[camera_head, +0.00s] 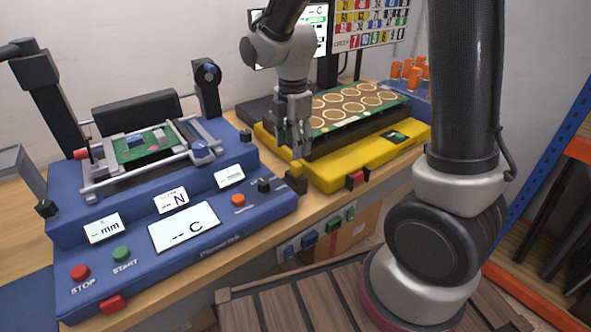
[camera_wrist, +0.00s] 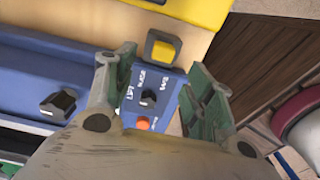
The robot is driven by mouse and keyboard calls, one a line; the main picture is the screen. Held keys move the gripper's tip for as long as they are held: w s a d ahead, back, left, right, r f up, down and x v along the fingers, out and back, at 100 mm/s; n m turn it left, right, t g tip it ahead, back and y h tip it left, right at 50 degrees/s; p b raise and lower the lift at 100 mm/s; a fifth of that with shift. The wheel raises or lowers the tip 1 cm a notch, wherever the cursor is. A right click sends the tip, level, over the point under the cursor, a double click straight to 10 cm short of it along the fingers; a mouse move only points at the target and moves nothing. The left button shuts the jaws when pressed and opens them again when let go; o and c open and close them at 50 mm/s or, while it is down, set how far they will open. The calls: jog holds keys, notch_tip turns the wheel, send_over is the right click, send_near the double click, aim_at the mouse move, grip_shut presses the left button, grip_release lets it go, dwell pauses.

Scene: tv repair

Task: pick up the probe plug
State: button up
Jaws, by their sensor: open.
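A small dark block with a yellow top (camera_wrist: 164,47) stands on the wooden bench between the blue console and the yellow station; it also shows in the head view (camera_head: 296,181). It looks like the probe plug, but I cannot tell for sure. My gripper (camera_head: 294,153) hangs above and slightly behind it in the head view, pointing down. In the wrist view my gripper (camera_wrist: 163,75) has its two greenish fingers wide apart and nothing between them. The block shows past the fingertips, near the middle of the gap, and looks untouched.
The blue console (camera_head: 225,230) with knobs, buttons and a clamped green board (camera_head: 145,145) is on the left. The yellow station (camera_head: 345,172) with a board of gold rings (camera_head: 355,103) is on the right. Orange-handled items (camera_head: 413,75) stand behind it.

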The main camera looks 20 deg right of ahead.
aim_at(296, 164)
jog(key=f, duration=0.7)
jog(key=shift+d+f, duration=0.35)
jog(key=shift+d, duration=0.05)
jog(key=c, duration=0.9)
